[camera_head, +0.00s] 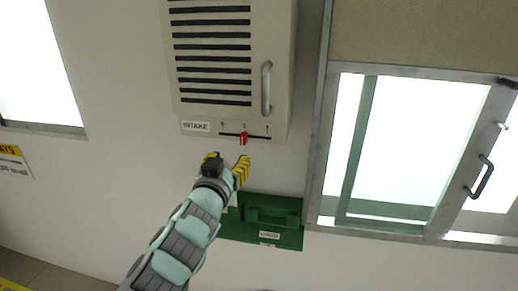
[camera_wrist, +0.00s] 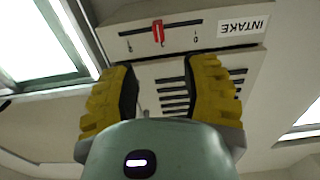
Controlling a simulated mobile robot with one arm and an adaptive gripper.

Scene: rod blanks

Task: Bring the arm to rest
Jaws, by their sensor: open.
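My arm reaches up from the bottom of the head view, and my gripper (camera_head: 228,166) is raised in front of the wall, just below the intake unit (camera_head: 275,125). The gripper has yellow fingers, which stand apart with nothing between them in the wrist view (camera_wrist: 160,85). A red slider (camera_head: 243,138) sits in a slot on the unit's lower edge, near the middle mark. The slider also shows in the wrist view (camera_wrist: 158,32), beyond the fingertips and apart from them.
A green wall-mounted box (camera_head: 290,238) with a label is behind and right of my gripper. A metal-framed window with a handle (camera_head: 480,177) is at the right. The intake unit has a grey vertical handle (camera_head: 266,88). Bare wall (camera_head: 110,150) lies to the left.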

